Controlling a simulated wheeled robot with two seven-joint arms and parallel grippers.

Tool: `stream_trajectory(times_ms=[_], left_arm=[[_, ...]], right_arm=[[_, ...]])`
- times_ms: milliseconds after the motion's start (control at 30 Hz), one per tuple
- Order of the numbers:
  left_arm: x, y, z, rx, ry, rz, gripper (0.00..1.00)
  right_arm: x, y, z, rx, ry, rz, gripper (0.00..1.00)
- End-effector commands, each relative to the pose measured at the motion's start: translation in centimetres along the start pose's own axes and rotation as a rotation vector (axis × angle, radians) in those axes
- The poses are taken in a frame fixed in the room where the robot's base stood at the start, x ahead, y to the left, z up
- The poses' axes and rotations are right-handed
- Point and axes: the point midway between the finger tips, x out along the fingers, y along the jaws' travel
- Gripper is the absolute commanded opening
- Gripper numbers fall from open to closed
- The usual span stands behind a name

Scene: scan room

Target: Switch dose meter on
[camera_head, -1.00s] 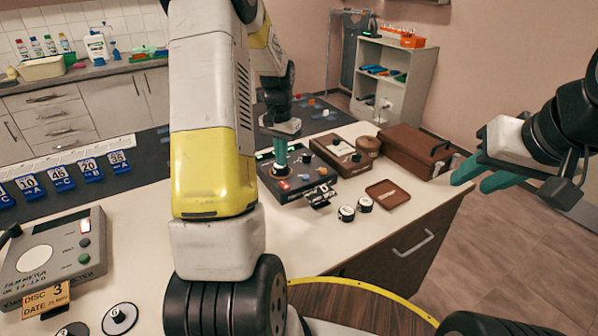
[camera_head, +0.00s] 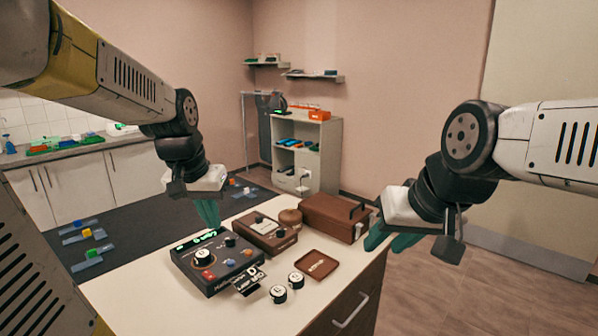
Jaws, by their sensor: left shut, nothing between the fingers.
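A black device (camera_head: 218,262) with a lit green display, several knobs and coloured buttons sits on the pale tabletop. A brown box (camera_head: 267,234) with a dark knob and a label plate stands behind it to the right. I cannot read which one is the dose meter. My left gripper (camera_head: 208,214) is shut and empty, its teal fingers pointing down just above the black device's back edge and display. Contact cannot be told. My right gripper (camera_head: 386,241) is open and empty, beyond the table's right edge.
A brown case (camera_head: 333,217) and a round brown pot (camera_head: 290,218) stand at the back. A shallow brown tray (camera_head: 311,265) and two round knobs (camera_head: 278,294) lie in front. A shelf unit (camera_head: 320,150) stands by the wall.

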Motion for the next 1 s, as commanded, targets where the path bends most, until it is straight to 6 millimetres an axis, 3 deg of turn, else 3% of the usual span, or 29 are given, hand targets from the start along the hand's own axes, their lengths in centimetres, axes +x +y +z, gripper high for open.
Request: stream_trajectory(times_ms=[33,200,400,800,1000], left_arm=[[-1.6,1.1,1.4,-0.005,0.041,0.010,0.00],[-4.5,4.0,5.7,-0.036,0.145,0.051,0.00],[-5.7,5.7,9.0,-0.059,0.213,0.088,0.00],[-5.8,6.1,9.8,-0.066,0.228,0.098,0.00],[-5.6,5.5,8.5,-0.193,0.190,0.119,0.00]], right_arm=[[0.0,0.0,0.0,0.000,0.000,0.000,0.36],[0.0,0.0,0.0,0.000,0.000,0.000,0.36],[0.0,0.0,0.0,0.000,0.000,0.000,0.36],[0.0,0.0,0.0,0.000,0.000,0.000,0.36],[0.0,0.0,0.0,0.000,0.000,0.000,0.36]])
